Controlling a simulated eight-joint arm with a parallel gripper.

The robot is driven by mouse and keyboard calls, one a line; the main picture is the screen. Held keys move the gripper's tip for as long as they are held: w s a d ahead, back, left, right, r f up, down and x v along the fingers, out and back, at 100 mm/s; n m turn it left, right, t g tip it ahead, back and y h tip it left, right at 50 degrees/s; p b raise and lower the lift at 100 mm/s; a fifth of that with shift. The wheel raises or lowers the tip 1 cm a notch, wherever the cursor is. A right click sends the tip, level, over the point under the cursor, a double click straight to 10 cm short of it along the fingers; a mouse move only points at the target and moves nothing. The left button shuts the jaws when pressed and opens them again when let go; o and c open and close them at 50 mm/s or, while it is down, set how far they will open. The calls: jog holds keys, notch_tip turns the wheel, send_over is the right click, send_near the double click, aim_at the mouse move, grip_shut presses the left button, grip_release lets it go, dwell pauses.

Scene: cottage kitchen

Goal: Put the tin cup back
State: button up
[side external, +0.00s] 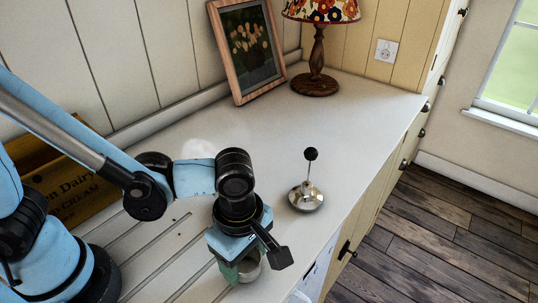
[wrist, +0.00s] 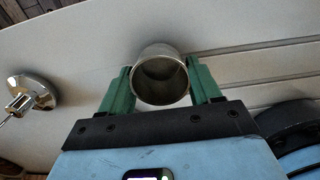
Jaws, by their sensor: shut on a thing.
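The tin cup (wrist: 161,76) is a dull metal cup with its open mouth facing the wrist camera. My gripper (wrist: 161,92) is shut on it, with a green finger on each side. In the side external view my gripper (side external: 240,272) points down near the counter's front edge. Only part of the cup (side external: 251,267) shows there, behind the fingers. I cannot tell whether the cup touches the counter.
A shiny metal base with an upright rod and black knob (side external: 307,196) stands right of my gripper on the pale counter (side external: 350,120). A framed picture (side external: 247,48) and lamp (side external: 317,78) stand at the back. A wooden crate (side external: 75,188) sits left. The counter's middle is clear.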

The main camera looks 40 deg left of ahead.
aim_at(245, 268)
jog(key=shift+f, duration=0.5)
jog(key=shift+f, duration=0.1)
jog(key=o, duration=1)
notch_tip(245, 268, up, 12)
jog(key=w+a+m+t, duration=0.2)
jog(key=a+m, duration=0.4)
jog(key=w+a+m+t, duration=0.2)
jog(key=a+m, duration=0.4)
jog(key=a, duration=0.1)
jog(key=w+a+m+t, duration=0.1)
jog(key=a+m+t, duration=0.2)
jog(key=a+m, duration=0.3)
jog(key=shift+w+a+r, duration=0.4)
